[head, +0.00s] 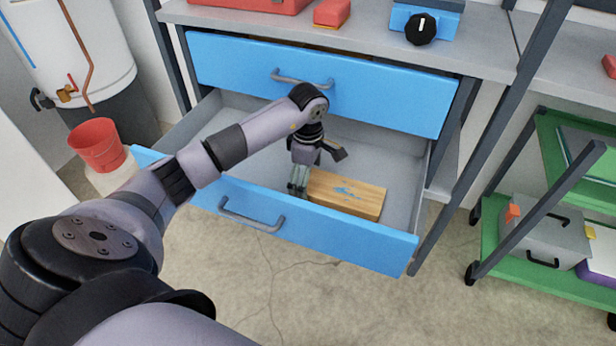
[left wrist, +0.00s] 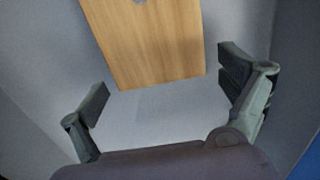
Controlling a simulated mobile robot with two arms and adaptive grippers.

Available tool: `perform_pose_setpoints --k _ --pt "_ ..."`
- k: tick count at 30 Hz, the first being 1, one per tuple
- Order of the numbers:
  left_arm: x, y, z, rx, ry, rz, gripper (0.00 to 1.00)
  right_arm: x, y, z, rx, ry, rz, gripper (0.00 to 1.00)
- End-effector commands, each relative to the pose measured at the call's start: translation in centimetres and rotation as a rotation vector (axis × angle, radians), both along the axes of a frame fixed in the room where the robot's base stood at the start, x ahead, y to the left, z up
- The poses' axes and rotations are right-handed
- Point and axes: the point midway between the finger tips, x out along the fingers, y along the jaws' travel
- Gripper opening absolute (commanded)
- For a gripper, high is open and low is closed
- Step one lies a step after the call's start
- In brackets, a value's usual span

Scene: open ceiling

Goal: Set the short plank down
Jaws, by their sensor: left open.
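The short plank (head: 346,195) is a light wooden block with a blue mark on its top. It lies in the open lower drawer (head: 268,204), towards the front right. My left gripper (head: 299,180) is inside the drawer, just left of the plank's end. In the left wrist view the plank (left wrist: 150,42) lies beyond the fingertips, apart from them. The left gripper's fingers (left wrist: 165,88) are spread wide with nothing between them. My right gripper is in neither view.
A red bucket (head: 97,147) stands at left. A green cart (head: 545,272) with a grey toolbox (head: 543,235) stands at right. The drawer's left part is empty.

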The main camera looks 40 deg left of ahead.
Motion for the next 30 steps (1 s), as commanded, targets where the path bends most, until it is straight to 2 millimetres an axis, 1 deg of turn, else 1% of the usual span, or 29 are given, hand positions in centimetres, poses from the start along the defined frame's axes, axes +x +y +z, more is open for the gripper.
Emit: perform_pose_setpoints --k 5,9,12,15,18,21,30 --pt "0.1 0.1 3.3 0.001 -0.005 -0.001 0.95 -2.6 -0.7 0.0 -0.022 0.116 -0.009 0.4" --pt "0.1 0.1 6.5 0.001 -0.005 -0.001 0.95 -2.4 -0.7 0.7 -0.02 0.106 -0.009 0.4" --pt "0.1 0.0 8.6 0.001 -0.004 0.0 0.95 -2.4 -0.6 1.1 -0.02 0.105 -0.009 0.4" --pt "0.1 0.0 10.2 0.002 -0.003 0.0 0.95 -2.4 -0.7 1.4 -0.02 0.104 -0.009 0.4" --pt "0.1 0.0 11.3 0.0 -0.002 0.0 0.95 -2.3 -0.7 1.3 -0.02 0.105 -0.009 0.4" --pt "0.0 0.0 11.9 0.0 0.0 0.0 0.95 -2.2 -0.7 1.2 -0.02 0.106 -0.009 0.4" --pt "0.0 0.0 12.1 0.0 0.001 0.0 0.95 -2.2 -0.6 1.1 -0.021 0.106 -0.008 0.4"
